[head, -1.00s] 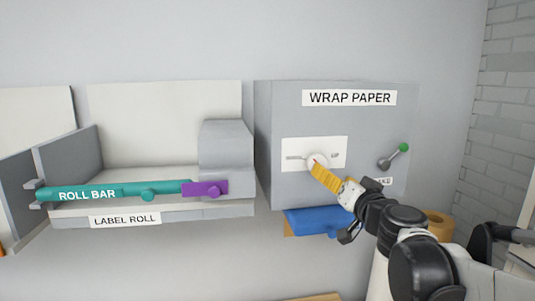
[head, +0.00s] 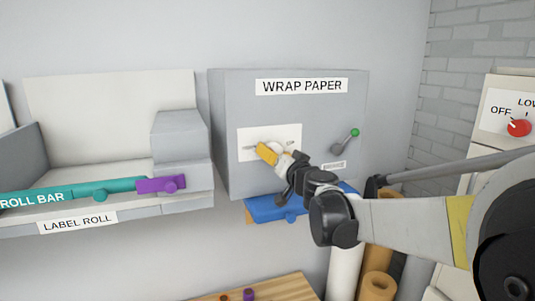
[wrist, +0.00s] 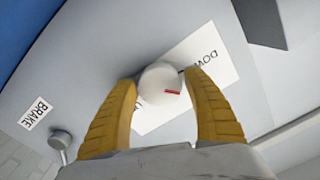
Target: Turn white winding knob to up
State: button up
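The white winding knob (wrist: 158,76) sits on a white plate (wrist: 215,68) on the grey wrap paper box (head: 225,130). In the wrist view it is round, with a red mark near its lower right edge. DOWN is printed on the plate to its right; the other label, lower left, is mostly hidden by a finger. My gripper (wrist: 162,82) has one yellow finger on each side of the knob, their tips against its edges. In the head view my gripper (head: 266,153) covers most of the knob.
A brake lever with a green ball (head: 355,132) is right of the plate. A blue part (head: 272,208) is below the box. The label roll stand (head: 185,140), with teal bar (head: 110,188) and purple piece (head: 160,185), is at left. A red dial (head: 519,128) is far right.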

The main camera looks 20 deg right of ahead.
jog(key=c, duration=0.8)
jog(key=shift+o, duration=0.2)
jog(key=shift+m, duration=0.3)
jog(key=m+b, duration=0.3)
jog(key=m, duration=0.1)
jog(key=shift+f+m, duration=0.1)
jog(key=shift+m, duration=0.2)
jog(key=m+b, duration=0.2)
jog(key=m, duration=0.3)
jog(key=m+b, duration=0.1)
jog(key=m, duration=0.5)
jog(key=shift+m+b, duration=0.4)
jog(key=m, duration=0.4)
jog(key=m+b, duration=0.1)
jog(key=m, duration=0.1)
jog(key=shift+r, duration=0.25)
jog(key=shift+m, duration=0.4)
